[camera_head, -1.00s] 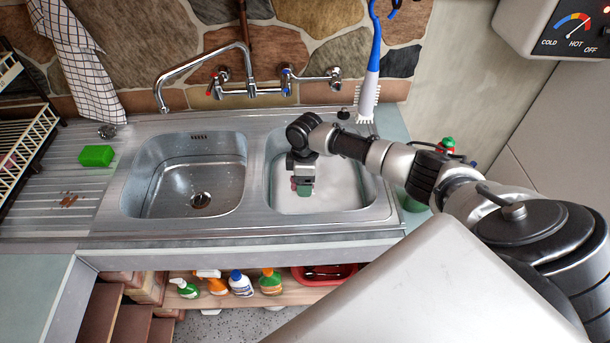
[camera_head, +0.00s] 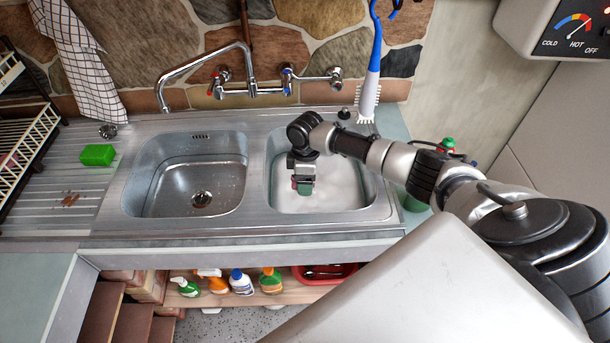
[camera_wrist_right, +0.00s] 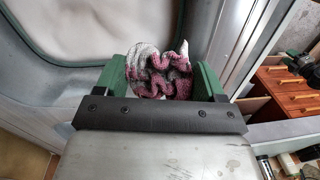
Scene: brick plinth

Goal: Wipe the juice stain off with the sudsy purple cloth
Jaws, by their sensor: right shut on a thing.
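The juice stain (camera_head: 70,200) is a small reddish-brown patch on the ridged steel drainboard (camera_head: 60,222) at the left. My right gripper (camera_head: 303,188) points down into the right basin, over its pale, whitish contents. In the right wrist view, the green fingers of that gripper (camera_wrist_right: 161,82) are shut on the bunched purple cloth (camera_wrist_right: 160,72), which has whitish suds on it. In the head view the cloth is mostly hidden by the gripper. My left gripper is not in view.
A green sponge (camera_head: 97,155) lies on the drainboard behind the stain. A black dish rack (camera_head: 28,125) stands at the far left. The empty left basin (camera_head: 190,170) lies between the drainboard and the right basin (camera_head: 383,205). The faucet (camera_head: 205,62) arches behind the left basin.

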